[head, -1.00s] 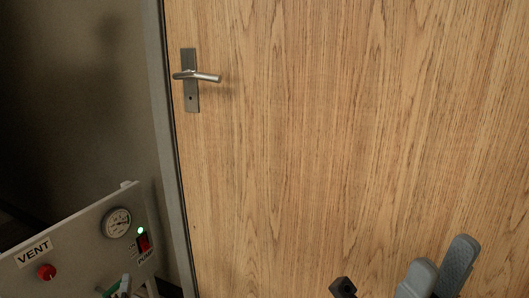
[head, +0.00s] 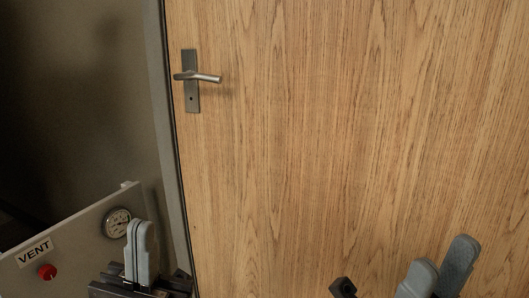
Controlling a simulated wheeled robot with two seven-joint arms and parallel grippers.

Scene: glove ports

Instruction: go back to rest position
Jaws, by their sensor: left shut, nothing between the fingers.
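My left gripper (head: 142,252) stands at the lower left with its grey fingers pointing up and pressed together. Nothing shows between them. It is in front of the control panel (head: 75,235) and hides the panel's right part, with the pump switch and green lamp. My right gripper (head: 438,279) shows at the bottom right, two grey fingers with a gap between them, in front of the wooden door. Its lower part is cut off by the frame edge.
The panel carries a red VENT button (head: 47,272) and a round gauge (head: 117,223) partly behind my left gripper. A wooden door (head: 320,140) with a metal handle (head: 198,77) fills the background. A grey wall (head: 80,100) is at left.

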